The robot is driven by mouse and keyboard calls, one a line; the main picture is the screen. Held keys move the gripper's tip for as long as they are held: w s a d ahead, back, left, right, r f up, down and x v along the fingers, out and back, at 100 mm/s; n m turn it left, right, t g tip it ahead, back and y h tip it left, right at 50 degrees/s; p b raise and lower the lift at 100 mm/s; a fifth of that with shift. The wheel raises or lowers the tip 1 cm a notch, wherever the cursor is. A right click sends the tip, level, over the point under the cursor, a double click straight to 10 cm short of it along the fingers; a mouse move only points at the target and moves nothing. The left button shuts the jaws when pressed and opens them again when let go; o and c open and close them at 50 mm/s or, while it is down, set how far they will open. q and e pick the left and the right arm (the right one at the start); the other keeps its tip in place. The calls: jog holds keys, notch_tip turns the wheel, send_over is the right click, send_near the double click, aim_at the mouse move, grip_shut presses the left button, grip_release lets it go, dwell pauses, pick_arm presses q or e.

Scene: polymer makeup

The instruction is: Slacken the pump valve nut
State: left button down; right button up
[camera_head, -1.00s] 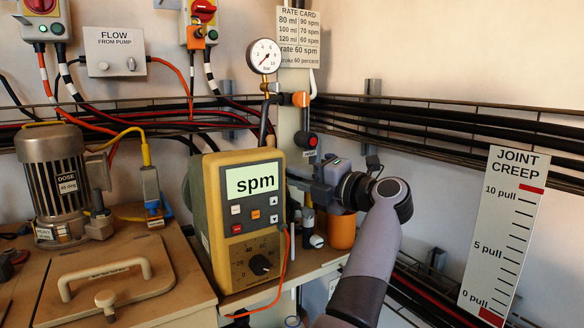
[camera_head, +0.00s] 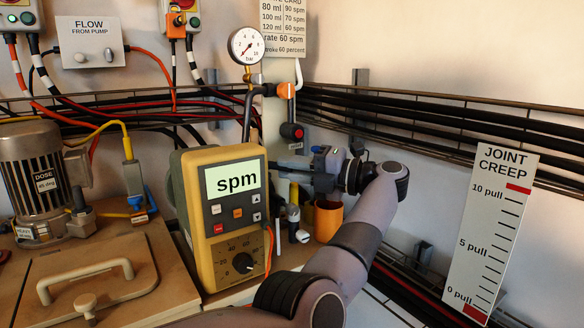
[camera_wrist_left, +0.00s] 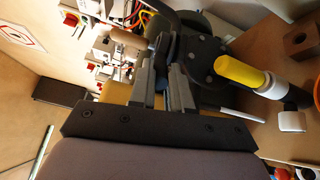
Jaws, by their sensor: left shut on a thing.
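The pump is the tan and yellow box (camera_head: 207,262) with the "spm" display, standing on the bench in the head view. My left gripper (camera_head: 298,178) is at its right side, reaching left; its fingertips are small and partly hidden there. In the left wrist view my left gripper (camera_wrist_left: 165,84) has its fingers close together around a small dark blue-grey piece (camera_wrist_left: 163,74). This piece sits beside the black round pump head with bolts (camera_wrist_left: 205,72) and seems to be the valve nut; its shape is mostly covered by the fingers. My right gripper is not in view.
An orange cup (camera_head: 328,222) stands just below my left gripper. A pressure gauge (camera_head: 245,46) and pipes rise behind the pump. A yellow cylinder (camera_wrist_left: 240,75) is close to the right of the fingers. A cable rack runs along the wall.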

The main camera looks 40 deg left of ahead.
pick_arm(q)
jog(key=shift+w+a+n+g, duration=0.1)
jog(key=shift+w+n+g, duration=0.3)
jog(key=shift+g, duration=0.4)
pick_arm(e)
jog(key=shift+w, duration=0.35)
pick_arm(q)
jog(key=c, duration=1.1)
grip_release()
